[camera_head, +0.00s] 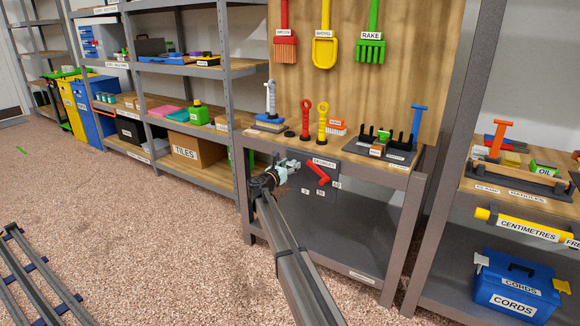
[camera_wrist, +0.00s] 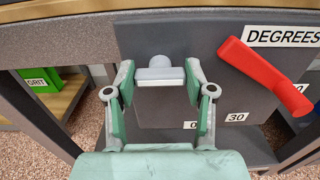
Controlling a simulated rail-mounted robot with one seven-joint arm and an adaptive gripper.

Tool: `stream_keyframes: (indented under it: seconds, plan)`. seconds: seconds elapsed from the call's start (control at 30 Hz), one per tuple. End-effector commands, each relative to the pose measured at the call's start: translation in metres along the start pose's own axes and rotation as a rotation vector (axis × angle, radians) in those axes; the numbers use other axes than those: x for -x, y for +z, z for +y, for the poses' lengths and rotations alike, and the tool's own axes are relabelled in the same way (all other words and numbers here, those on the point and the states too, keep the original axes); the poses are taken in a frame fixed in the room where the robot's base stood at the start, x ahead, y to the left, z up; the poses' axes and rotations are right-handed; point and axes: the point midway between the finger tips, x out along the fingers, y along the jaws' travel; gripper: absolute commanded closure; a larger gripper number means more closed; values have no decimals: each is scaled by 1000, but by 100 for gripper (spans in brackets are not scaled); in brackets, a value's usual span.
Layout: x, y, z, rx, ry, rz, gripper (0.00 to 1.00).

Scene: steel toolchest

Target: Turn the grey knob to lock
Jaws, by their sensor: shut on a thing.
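The grey knob (camera_wrist: 160,72) sits on the dark panel (camera_wrist: 215,90) under the bench top, left of the red lever (camera_wrist: 262,75). Its wide bar lies level in the wrist view, with a round part behind it. My gripper (camera_wrist: 159,80) has one fingertip at each end of the bar and is shut on it. In the head view my gripper (camera_head: 284,171) is at the left part of the panel, and it largely hides the knob there. The red lever (camera_head: 318,174) slants down to the right, apart from my gripper.
The panel carries DEGREES, 0 and 30 labels. The bench top (camera_head: 350,157) above holds red and yellow tools and a dark rack (camera_head: 385,148). A grey bench leg (camera_head: 410,235) stands to the right. The carpet (camera_head: 170,255) on the left is mostly clear.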

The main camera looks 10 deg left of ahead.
Motion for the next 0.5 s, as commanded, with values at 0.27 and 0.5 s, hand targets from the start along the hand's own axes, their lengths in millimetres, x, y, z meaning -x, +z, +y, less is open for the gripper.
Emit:
stream_keyframes:
  seconds: [0.27,0.5]
  plan:
    - [-1,0,0,-61,1,0,81]
    - [-1,0,-1,-215,1,0,81]
